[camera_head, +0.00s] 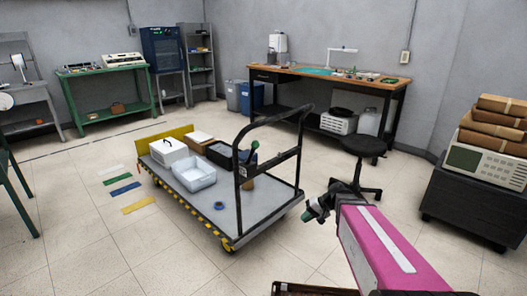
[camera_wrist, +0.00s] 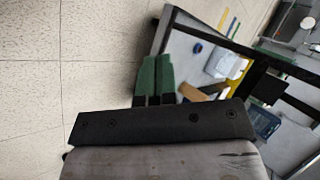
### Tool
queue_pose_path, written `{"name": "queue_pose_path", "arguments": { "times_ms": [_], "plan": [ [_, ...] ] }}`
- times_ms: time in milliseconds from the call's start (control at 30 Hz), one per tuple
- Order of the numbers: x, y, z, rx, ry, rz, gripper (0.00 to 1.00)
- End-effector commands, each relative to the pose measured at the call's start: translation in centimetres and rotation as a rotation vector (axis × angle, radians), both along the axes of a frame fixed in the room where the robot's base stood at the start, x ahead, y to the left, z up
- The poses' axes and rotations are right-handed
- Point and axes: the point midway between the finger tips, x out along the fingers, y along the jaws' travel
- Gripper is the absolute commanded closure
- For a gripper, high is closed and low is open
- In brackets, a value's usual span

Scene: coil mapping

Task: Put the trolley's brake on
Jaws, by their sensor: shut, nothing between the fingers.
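The trolley (camera_head: 262,208) stands in the middle of the head view, with a grey deck, a yellow-and-black striped edge and a black push handle (camera_head: 239,172) at its right end. A yellow-hubbed wheel (camera_head: 228,246) shows under its near corner. I cannot make out a brake lever. My gripper (camera_head: 308,213) is to the right of the trolley's handle end, its green fingers shut and empty. In the wrist view my gripper (camera_wrist: 157,62) is shut beside the trolley's dark frame (camera_wrist: 285,66); I cannot tell whether they touch.
The deck carries a white box (camera_head: 168,151), a pale tray (camera_head: 195,174), a black bin and a blue tape roll (camera_head: 219,205). A black stool (camera_head: 363,147) stands behind my arm. A dark cabinet (camera_head: 470,208) with equipment is at the right. Floor is clear in front of the trolley.

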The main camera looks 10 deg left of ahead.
Motion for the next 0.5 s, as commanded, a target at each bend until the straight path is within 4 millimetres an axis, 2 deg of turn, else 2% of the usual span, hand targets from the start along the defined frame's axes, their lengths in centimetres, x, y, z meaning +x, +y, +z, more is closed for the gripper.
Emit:
{"name": "queue_pose_path", "arguments": {
  "times_ms": [33,200,500],
  "plan": [
    [1.2,1.1,0.4,0.069,-0.004,0.002,1.00],
    [3.9,4.4,2.7,0.311,-0.035,0.005,1.00],
    [9.2,7.9,7.8,0.733,-0.125,-0.023,1.00]
  ]
}}
